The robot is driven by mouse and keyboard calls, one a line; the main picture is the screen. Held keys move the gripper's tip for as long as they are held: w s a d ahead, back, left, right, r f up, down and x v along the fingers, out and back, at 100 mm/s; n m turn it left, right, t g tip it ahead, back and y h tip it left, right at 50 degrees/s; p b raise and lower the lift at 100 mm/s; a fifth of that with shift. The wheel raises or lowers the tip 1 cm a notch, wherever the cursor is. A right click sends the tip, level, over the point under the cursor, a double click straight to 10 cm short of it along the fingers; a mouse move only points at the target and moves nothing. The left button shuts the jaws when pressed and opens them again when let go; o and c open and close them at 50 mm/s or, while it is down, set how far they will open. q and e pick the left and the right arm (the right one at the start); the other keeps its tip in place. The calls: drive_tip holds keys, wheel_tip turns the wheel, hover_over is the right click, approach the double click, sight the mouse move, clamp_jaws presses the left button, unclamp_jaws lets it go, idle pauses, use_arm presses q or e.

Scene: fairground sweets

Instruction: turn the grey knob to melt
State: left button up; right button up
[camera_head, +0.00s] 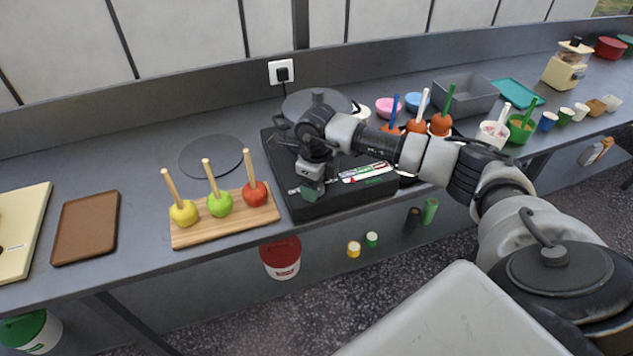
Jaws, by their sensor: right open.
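The black cooker (285,172) stands on the grey counter, with a white, green and red label strip (366,173) on its front part. My right arm reaches in from the right across the cooker. My right gripper (309,191) points down, open, low over the cooker's front left part. The grey knob cannot be made out; the gripper and wrist cover the panel there, so I cannot tell whether the fingers are around it or what it is set to. My left gripper is not in view.
A board with three apples on sticks (225,220) lies just left of the cooker. A dark round lid (318,103) sits behind my wrist. Dipped apples (440,124), cups and a grey bin (466,94) stand to the right. Counter left of the board is partly free.

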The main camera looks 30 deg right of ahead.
wheel_tip(320, 180, up, 11)
drive_tip(key=b, duration=0.2)
drive_tip(key=shift+f, duration=0.1)
idle(0.5)
